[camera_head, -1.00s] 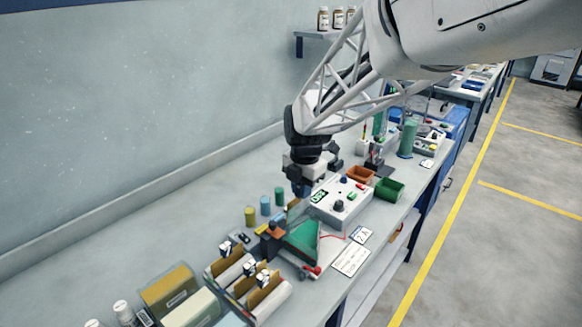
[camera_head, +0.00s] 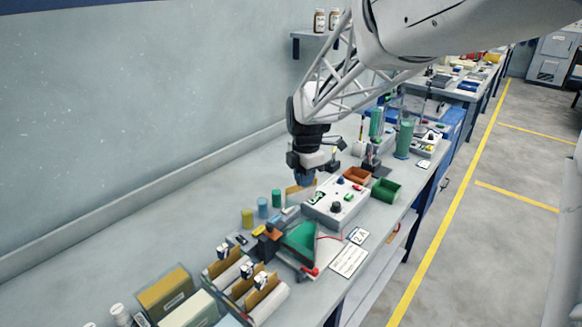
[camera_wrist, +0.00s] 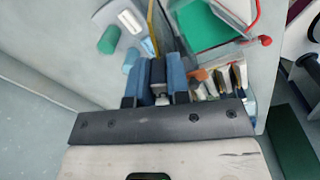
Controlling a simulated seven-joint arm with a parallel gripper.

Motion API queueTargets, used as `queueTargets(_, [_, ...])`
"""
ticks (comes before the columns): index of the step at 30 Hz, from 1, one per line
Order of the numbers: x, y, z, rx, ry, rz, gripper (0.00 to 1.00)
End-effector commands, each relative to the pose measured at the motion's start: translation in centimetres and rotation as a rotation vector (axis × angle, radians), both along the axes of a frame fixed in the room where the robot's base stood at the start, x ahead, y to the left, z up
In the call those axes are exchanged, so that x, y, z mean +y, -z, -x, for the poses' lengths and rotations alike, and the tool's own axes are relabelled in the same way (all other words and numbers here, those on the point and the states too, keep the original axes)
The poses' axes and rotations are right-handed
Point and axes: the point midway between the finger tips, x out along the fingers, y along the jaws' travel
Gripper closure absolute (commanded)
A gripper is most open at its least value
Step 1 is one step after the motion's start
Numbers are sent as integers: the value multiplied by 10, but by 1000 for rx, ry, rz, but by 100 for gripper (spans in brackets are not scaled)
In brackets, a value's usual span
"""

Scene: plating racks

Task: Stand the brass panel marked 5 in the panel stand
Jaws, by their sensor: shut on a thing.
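My gripper (camera_head: 305,180) is above the bench beside the grey control box, shut on a thin brass-coloured panel (camera_head: 299,195) that hangs below the fingers. In the wrist view, the blue fingers (camera_wrist: 157,78) are close together, and a thin yellow strip (camera_wrist: 152,30) shows beyond them. I cannot read a number on the held panel. Several brass-coloured panels with white clips (camera_head: 245,272) stand in a pale rack at the front left of the bench. I cannot tell for certain which piece is the panel stand.
Yellow, blue and green cylinders (camera_head: 263,208) stand left of my gripper. The grey control box (camera_head: 336,204) is to its right, with orange and green bins (camera_head: 384,190) behind. A green wedge (camera_head: 300,238) with a red lead lies in front.

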Motion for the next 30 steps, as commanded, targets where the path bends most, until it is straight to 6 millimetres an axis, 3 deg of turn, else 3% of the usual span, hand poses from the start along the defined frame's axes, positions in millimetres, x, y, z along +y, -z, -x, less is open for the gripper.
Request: queueTargets(30, [-80,-9,-140,19,1180,12,100])
